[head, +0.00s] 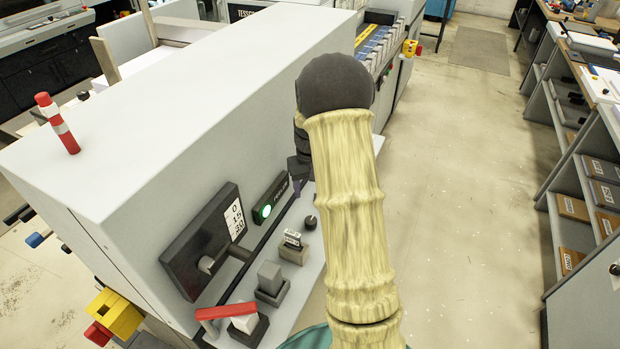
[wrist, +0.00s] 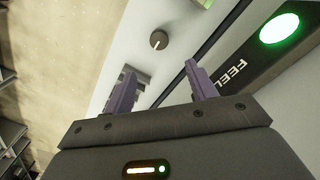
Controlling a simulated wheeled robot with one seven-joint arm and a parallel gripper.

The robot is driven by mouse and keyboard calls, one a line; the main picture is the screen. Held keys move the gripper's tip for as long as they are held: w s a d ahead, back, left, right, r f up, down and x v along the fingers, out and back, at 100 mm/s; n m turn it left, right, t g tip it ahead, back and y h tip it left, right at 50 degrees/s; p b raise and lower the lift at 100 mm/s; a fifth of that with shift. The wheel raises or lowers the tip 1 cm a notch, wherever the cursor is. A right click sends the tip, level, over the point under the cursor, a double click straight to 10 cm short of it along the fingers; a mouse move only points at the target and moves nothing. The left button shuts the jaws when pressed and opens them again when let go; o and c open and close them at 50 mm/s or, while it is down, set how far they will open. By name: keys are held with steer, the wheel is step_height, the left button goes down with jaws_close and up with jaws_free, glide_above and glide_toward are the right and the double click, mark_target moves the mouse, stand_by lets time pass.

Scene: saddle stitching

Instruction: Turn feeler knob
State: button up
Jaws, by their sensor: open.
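The feeler knob (head: 310,222) is a small round black knob on the machine's pale side shelf. The knob lies beyond the fingertips, roughly in line with the gap, and is not touched. In the head view my gripper (head: 297,188) is partly hidden behind my arm, above and left of the knob. A black panel (wrist: 235,75) lettered "FEEL..." with a lit green lamp (wrist: 279,28) is beside it.
On the shelf stand a small labelled block (head: 293,243), a grey block (head: 270,278) and a red-topped lever (head: 226,310). A dark gauge panel (head: 190,250) is on the machine wall. The aisle floor (head: 450,220) at right is clear, with shelving (head: 595,190) beyond.

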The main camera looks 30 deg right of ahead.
step_height(320, 180, up, 4)
steer(key=shift+r, duration=0.1)
stand_by(0.6)
